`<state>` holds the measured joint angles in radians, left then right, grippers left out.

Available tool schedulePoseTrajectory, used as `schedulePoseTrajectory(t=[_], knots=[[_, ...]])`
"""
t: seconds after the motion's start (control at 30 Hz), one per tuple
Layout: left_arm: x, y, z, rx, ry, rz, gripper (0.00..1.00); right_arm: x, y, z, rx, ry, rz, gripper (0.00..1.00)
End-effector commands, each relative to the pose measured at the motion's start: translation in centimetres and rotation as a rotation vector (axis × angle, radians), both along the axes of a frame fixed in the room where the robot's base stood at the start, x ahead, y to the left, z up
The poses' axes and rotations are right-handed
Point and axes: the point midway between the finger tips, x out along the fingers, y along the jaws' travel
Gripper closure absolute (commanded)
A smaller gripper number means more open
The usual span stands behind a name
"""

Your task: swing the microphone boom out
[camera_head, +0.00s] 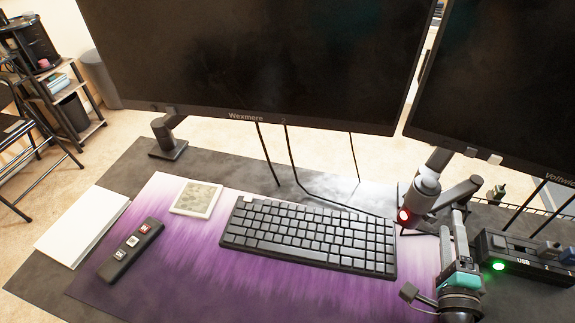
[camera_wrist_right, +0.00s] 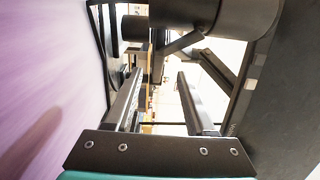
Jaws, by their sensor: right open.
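A grey cylindrical microphone (camera_head: 426,187) with a red light at its lower end hangs in front of the gap between the two monitors. A dark boom link (camera_head: 461,191) runs beside it to the right; its far mounting is hidden. My right gripper (camera_head: 452,222) reaches up from the lower right, just below the microphone and link. In the wrist view my right gripper (camera_wrist_right: 162,82) has its fingers apart, with nothing clearly held between them. A dark cylinder (camera_wrist_right: 215,20), probably the microphone, lies beyond the fingertips. Contact with the boom cannot be told. My left gripper is not in view.
Two large monitors (camera_head: 250,60) (camera_head: 505,85) stand close behind. A keyboard (camera_head: 308,236) lies left of my right gripper. A dark USB hub (camera_head: 525,262) with a green light is close on its right. Cables hang behind. The purple mat's front (camera_head: 200,290) is clear.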

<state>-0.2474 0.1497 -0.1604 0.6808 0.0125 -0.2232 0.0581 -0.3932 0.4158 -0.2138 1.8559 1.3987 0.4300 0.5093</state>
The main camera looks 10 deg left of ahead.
Motion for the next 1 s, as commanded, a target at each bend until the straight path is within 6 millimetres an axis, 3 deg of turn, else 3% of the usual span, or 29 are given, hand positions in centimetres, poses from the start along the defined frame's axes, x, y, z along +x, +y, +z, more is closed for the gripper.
schedulePoseTrajectory(t=[0.23,0.7,1.0], knots=[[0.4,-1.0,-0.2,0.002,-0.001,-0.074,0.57,1.2,0.9,-0.2,-0.006,0.002,0.030,0.45],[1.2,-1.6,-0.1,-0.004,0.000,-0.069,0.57,6.9,0.6,-0.3,-0.006,0.004,0.029,0.45],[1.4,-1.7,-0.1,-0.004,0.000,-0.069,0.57,7.7,0.6,-0.3,-0.006,0.005,0.028,0.45]])
